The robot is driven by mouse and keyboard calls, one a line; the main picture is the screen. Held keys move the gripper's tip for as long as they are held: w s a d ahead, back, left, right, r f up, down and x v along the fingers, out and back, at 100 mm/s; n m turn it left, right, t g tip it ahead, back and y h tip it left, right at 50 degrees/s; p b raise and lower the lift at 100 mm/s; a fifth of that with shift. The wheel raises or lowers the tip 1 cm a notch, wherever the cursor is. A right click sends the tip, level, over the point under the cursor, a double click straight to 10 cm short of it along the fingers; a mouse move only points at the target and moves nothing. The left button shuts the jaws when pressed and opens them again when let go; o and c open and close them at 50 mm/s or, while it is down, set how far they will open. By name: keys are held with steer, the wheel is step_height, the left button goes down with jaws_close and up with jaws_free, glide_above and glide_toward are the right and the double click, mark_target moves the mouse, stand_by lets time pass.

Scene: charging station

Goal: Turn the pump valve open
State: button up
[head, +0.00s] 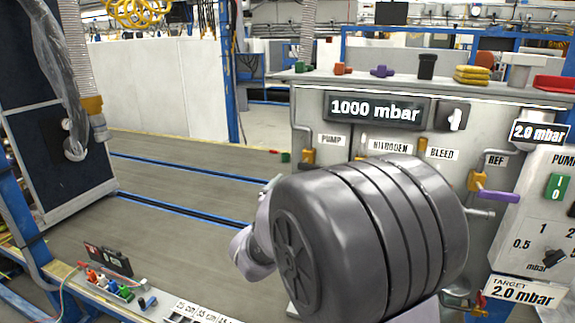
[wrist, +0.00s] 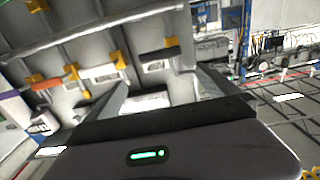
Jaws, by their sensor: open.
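The pump valve (head: 309,157) is a small orange-yellow fitting on the grey panel, under the PUMP label (head: 331,140) in the head view. My large dark arm link hides part of the panel right beside it, and my gripper is hidden there. In the wrist view, which looks upside down, my gripper (wrist: 165,77) is open, with its two fingers spread and nothing seen held. What looks like the pump valve (wrist: 160,52) shows just past the fingertips, roughly between them, apparently apart from them. I cannot tell how its handle is turned.
The display (head: 373,109) reads 1000 mbar. The bleed valve (head: 421,146) and a purple-handled REF valve (head: 493,192) are to the right. Coloured parts, a black cup (head: 427,66) and yellow rings (head: 472,75) stand on the panel top. The bench left of my arm is mostly clear.

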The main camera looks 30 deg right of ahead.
mark_target(313, 166)
steer(key=x, duration=1.3)
steer(key=shift+w+d+f+b, duration=0.1)
steer(key=shift+w+b, duration=0.1)
steer(key=shift+b, duration=0.2)
steer(key=c, duration=1.8)
steer(key=shift+c, duration=0.2)
